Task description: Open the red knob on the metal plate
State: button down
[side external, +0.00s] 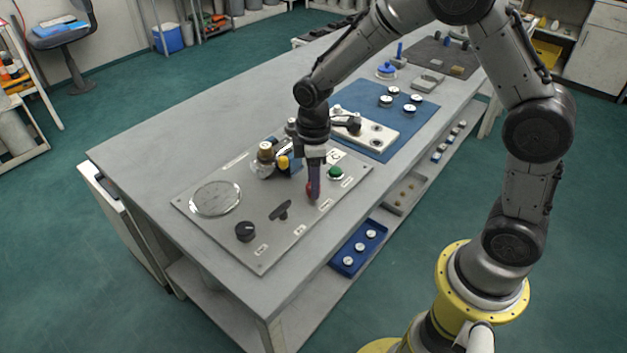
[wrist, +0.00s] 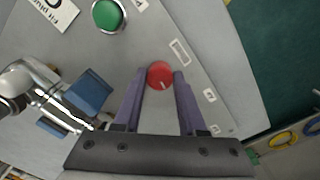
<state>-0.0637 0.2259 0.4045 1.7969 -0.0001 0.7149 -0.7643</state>
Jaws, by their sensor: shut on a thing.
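The red knob (wrist: 160,75) is round with a pale pointer mark and sits on the metal plate (side external: 226,240). In the side view the red knob (side external: 309,189) is partly hidden by my fingers. My gripper (wrist: 160,78) reaches down over the plate, with its two purple fingers on either side of the knob. It is shut on the knob. In the side view my gripper (side external: 313,190) points straight down at the plate.
A green button (wrist: 109,14) is close to the knob. A black knob (side external: 245,231), a dark lever (side external: 280,210), a round gauge (side external: 215,198) and a brass-topped fitting (side external: 265,155) also stand on the plate. A blue mat (side external: 410,120) with parts lies behind.

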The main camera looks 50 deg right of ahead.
jog(key=shift+c, duration=2.3)
grip_release()
jog(key=shift+r, duration=0.1)
notch_tip(320, 180, up, 14)
